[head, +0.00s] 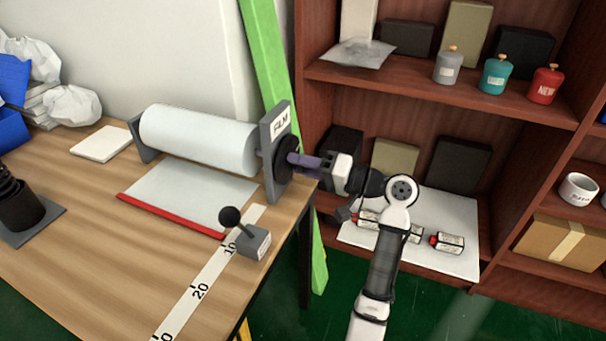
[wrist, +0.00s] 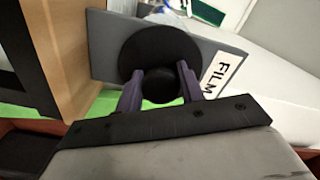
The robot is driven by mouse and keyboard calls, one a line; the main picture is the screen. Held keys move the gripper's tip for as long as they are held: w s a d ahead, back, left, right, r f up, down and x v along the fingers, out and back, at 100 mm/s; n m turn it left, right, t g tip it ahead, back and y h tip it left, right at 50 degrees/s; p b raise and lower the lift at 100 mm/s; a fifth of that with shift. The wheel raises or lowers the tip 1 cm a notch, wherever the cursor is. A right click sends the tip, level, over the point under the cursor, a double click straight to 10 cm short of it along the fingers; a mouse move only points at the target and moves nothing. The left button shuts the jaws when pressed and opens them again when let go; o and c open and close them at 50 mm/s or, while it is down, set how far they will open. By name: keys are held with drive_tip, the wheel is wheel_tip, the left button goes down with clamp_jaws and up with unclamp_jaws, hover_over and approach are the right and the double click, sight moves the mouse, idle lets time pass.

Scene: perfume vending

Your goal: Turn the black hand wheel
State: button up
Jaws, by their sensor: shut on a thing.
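The black hand wheel (head: 285,160) is on the right end plate of the film roll holder, below a FILM label. It also shows in the wrist view (wrist: 160,42) as a black disc with a round knob (wrist: 160,86) at its middle. My gripper (head: 294,160) reaches it from the right, level with the wheel. In the wrist view my gripper's purple fingers (wrist: 160,90) are on both sides of the knob and shut on it. The fingers hide part of the wheel in the head view.
The film roll (head: 200,138) lies left of the wheel on the wooden table (head: 110,240). A grey box with a black ball lever (head: 252,243) stands near the front edge. A shelf (head: 440,85) with bottles stands at the right, behind my arm.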

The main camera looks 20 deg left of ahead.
drive_tip(key=n+b, duration=0.4)
drive_tip(key=shift+f+n, duration=0.3)
drive_tip(key=shift+f, duration=0.05)
drive_tip(key=n+b, duration=0.4)
drive_tip(key=b, duration=0.1)
drive_tip(key=shift+w+n, duration=0.1)
drive_tip(key=shift+n, duration=0.2)
drive_tip(key=n+b, duration=0.4)
drive_tip(key=shift+w, duration=0.1)
drive_tip(key=shift+r+n+b, duration=0.15)
drive_tip(key=shift+n+b, duration=0.8)
drive_tip(key=shift+n, duration=0.25)
drive_tip(key=shift+r, duration=0.1)
drive_tip(key=o, duration=1)
drive_tip(key=shift+c, duration=0.2)
drive_tip(key=d+p, duration=0.1)
drive_tip(key=d, duration=1.3)
drive_tip(key=shift+s+p, duration=0.2)
drive_tip(key=shift+p, duration=0.1)
